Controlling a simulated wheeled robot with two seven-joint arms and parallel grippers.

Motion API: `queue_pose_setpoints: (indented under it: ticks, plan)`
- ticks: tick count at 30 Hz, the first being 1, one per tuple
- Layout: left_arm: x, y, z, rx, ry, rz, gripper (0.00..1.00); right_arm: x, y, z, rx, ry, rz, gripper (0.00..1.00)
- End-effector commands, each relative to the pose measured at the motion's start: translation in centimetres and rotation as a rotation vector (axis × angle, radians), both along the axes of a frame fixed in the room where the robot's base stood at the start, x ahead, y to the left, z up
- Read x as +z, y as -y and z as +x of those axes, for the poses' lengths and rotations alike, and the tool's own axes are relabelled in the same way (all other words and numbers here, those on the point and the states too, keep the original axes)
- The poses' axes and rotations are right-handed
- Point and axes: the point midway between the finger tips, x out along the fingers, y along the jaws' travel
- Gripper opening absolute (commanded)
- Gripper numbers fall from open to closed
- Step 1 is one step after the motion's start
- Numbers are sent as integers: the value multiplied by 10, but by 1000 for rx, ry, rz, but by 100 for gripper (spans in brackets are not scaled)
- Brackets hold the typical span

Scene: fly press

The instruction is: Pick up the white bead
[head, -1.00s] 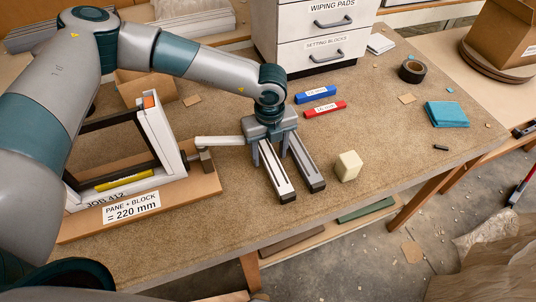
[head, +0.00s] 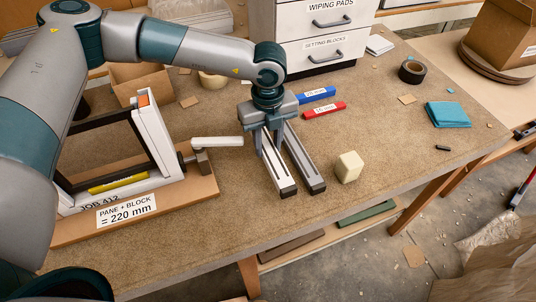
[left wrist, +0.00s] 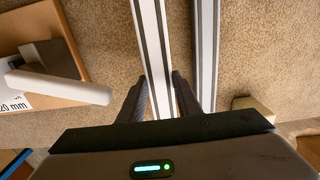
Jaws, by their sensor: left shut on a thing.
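The white bead is a long pale strip with a dark edge (head: 279,173). It runs from my left gripper (head: 269,131) toward the front of the bench. In the left wrist view the bead (left wrist: 147,35) passes between the two dark fingers of my left gripper (left wrist: 160,88), which is shut on it. A second, greyer strip (head: 306,165) lies parallel, close on its right, outside the fingers; it also shows in the left wrist view (left wrist: 206,45). The gripper body hides the bead's far end. I cannot tell how far the bead is off the bench. My right gripper is not in view.
A cream block (head: 348,167) stands right of the strips. Blue (head: 316,95) and red (head: 324,109) bars lie behind. The bench (head: 385,125) is mostly clear to the right.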

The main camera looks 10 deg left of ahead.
Motion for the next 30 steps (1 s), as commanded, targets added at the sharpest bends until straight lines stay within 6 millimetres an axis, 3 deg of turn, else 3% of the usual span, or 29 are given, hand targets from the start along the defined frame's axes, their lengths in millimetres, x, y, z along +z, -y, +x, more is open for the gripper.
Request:
queue_pose_setpoints:
  ticks: [11, 15, 21, 30]
  plan:
    - [40, 53, -55, -7, 3, -2, 5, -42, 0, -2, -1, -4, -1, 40]
    - [55, 68, -71, -4, 2, -1, 5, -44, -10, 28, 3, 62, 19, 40]
    - [65, 78, -81, -1, 0, -1, 5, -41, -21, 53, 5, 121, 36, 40]
    - [69, 80, -85, 0, 0, 0, 5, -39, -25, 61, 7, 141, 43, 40]
